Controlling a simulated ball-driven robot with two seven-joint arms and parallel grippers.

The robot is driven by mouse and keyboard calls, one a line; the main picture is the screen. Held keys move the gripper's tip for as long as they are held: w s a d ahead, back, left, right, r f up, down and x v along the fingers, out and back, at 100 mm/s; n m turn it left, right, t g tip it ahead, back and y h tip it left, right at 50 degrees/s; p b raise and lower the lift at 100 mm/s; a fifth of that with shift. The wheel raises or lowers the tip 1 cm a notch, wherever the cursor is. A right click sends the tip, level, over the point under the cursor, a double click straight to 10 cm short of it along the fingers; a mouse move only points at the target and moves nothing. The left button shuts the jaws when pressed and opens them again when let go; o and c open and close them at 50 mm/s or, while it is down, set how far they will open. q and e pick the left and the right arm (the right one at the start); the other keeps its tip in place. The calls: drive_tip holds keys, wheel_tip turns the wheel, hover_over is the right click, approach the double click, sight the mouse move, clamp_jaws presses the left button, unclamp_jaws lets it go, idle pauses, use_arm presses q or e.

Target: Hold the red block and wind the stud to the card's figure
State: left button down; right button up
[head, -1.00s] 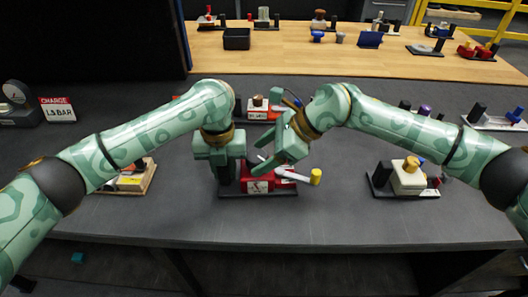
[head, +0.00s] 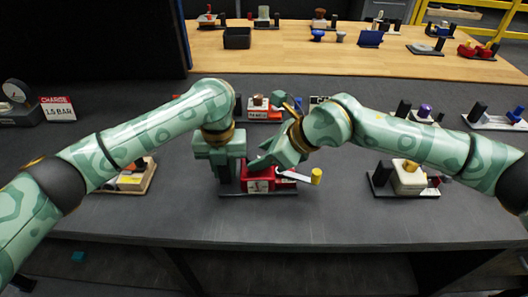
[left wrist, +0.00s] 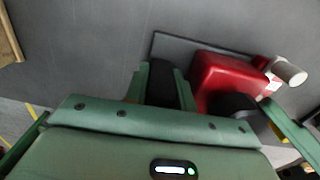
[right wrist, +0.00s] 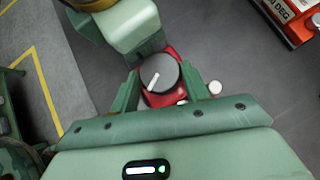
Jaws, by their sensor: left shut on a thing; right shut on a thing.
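The red block (head: 262,184) stands on a black base plate near the table's front, with a white label on its front. My right gripper (head: 264,164) is over the block's top, shut on the stud. In the right wrist view the stud is a dark round knob (right wrist: 160,77) with a white line slanting from upper right to lower left. A card (head: 57,108) at far left reads "CHARGE 1.5 BAR".
A white lever with a yellow end (head: 316,176) sticks out right of the block. A gauge (head: 16,92) stands by the card. Other fixtures stand at left (head: 132,178) and right (head: 408,178). A red unit labelled "DEG" (right wrist: 290,16) is behind. The front table strip is clear.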

drive_tip(key=m+t, duration=0.1)
drive_tip(key=m, duration=0.1)
drive_tip(key=shift+s+a+m+t+h, duration=0.2)
drive_tip(key=shift+s+m+t+h, duration=0.1)
drive_tip(key=shift+t+h, duration=0.1)
drive_tip(key=shift+m+t+h, duration=0.3)
drive_tip(key=shift+m, duration=0.2)
drive_tip(key=o, duration=1)
drive_tip(key=shift+d+r, duration=0.1)
drive_tip(key=shift+d, duration=0.05)
drive_tip(key=v, duration=1.2)
drive_tip(key=shift+s, duration=0.15)
